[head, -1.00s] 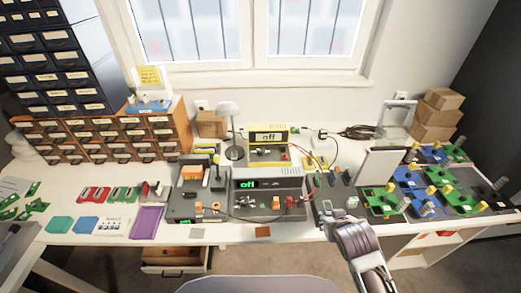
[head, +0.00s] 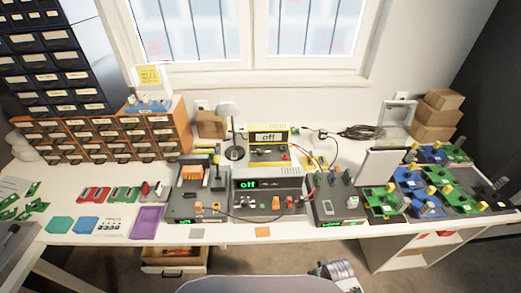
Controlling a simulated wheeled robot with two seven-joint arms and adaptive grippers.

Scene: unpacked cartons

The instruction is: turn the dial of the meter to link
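The meter is most likely the yellow instrument (head: 268,138) at the back middle of the bench, behind the grey power supply. A grey segment of my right arm (head: 338,270) shows at the bottom edge, in front of the bench and well away from the meter. No fingers can be made out on it. My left gripper is not in view.
The grey power supply (head: 268,193), also reading "off", stands in front of the meter. A soldering station (head: 197,205) is at its left, a grey box (head: 338,208) at its right. Red and dark leads cross here. A lamp (head: 231,130) stands left of the meter.

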